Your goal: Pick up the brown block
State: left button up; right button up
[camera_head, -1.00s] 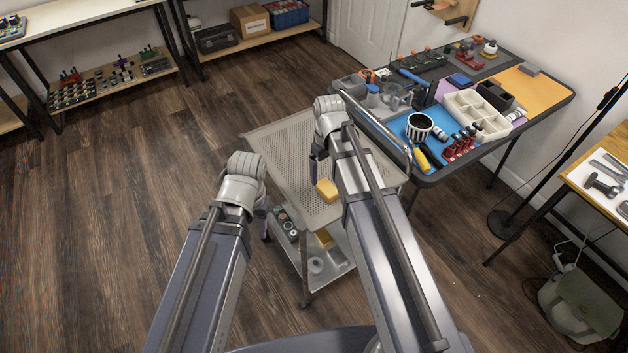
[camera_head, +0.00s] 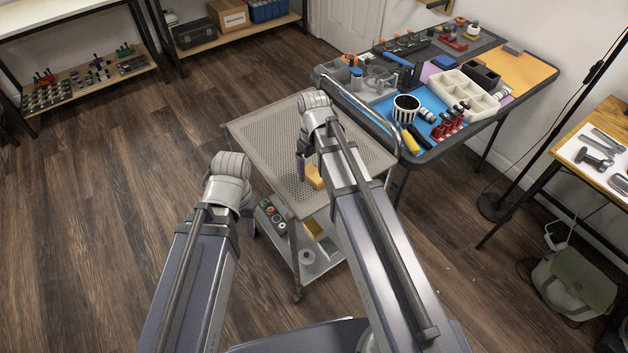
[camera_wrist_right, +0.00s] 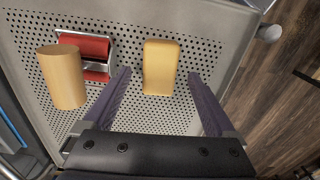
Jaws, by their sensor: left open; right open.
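The block (camera_head: 314,178) looks yellow-tan rather than brown. It lies on the perforated top of the grey cart (camera_head: 262,130), partly behind my right arm in the head view. In the right wrist view the block (camera_wrist_right: 161,64) shows between the tips of my right gripper (camera_wrist_right: 160,75), which is open and empty. One finger is on each side, with a gap to the block; the height above it is hard to judge. My left gripper (camera_head: 251,224) hangs beside the cart's left side, mostly hidden by its arm.
In the right wrist view, a tan cylinder (camera_wrist_right: 62,78) and a red piece in a metal holder (camera_wrist_right: 84,52) stand left of the block. The cart's lower shelf (camera_head: 318,262) holds small parts. A crowded workbench (camera_head: 440,150) adjoins the cart at the right.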

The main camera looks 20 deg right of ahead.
aim_at(314, 173)
notch_tip(314, 173, down, 3)
jog(key=shift+b, duration=1.05)
pick_arm(q)
notch_tip(314, 173, down, 3)
jog(key=shift+r, duration=0.1)
pick_arm(e)
jog(key=shift+r, duration=0.1)
jog(key=shift+c, duration=0.2)
grip_shut()
pick_arm(q)
jog(key=shift+r+p, duration=0.15)
jog(key=shift+p, duration=0.15)
pick_arm(e)
jog(key=shift+r, duration=0.15)
notch_tip(314, 173, up, 10)
jog(key=p, duration=0.9)
jog(key=shift+p, duration=0.35)
pick_arm(q)
notch_tip(314, 173, up, 10)
jog(key=shift+f, duration=0.2)
